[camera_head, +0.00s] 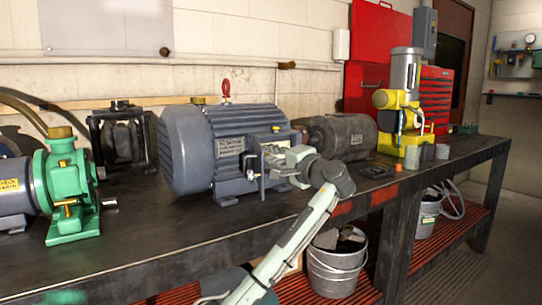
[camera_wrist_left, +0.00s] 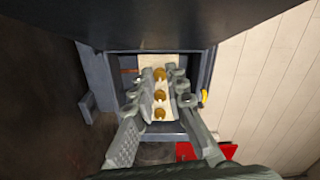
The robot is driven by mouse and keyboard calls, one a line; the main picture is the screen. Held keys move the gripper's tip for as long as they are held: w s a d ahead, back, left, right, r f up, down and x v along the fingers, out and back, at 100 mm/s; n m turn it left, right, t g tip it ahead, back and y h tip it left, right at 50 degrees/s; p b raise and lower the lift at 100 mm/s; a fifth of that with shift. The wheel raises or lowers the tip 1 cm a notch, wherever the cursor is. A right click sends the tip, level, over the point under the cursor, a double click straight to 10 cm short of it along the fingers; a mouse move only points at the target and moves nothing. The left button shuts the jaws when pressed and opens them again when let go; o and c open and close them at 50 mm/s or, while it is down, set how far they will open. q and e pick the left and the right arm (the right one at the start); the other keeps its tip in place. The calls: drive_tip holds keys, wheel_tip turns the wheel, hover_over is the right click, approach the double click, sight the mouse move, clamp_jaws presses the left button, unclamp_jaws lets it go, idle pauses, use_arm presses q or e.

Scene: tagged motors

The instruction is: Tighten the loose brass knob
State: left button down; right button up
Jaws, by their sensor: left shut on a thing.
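The large grey-blue motor (camera_head: 212,150) stands on the bench with an open terminal box on its near side. In the left wrist view the terminal box (camera_wrist_left: 209,70) holds a pale strip with three brass knobs in a row: a far one (camera_wrist_left: 159,74), a middle one (camera_wrist_left: 159,95) and a near one (camera_wrist_left: 159,114). My left gripper (camera_head: 262,160) reaches into this box. In the left wrist view its fingers (camera_wrist_left: 163,85) lie on both sides of the row, shut on a brass knob, seemingly the far one. Which knob is loose cannot be told. My right gripper is out of view.
A green pump (camera_head: 70,190) stands at left on the bench. A dark rusty motor (camera_head: 345,135) and a yellow machine with a grey motor (camera_head: 398,110) stand to the right. The bench top (camera_head: 170,245) is clear in front. Buckets (camera_head: 335,268) stand on the lower shelf.

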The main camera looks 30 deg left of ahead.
use_arm(q)
drive_tip(key=shift+f, duration=0.1)
drive_tip(key=c, duration=1.8)
unclamp_jaws()
drive_tip(key=shift+d, duration=0.1)
drive_tip(key=v, duration=1.2)
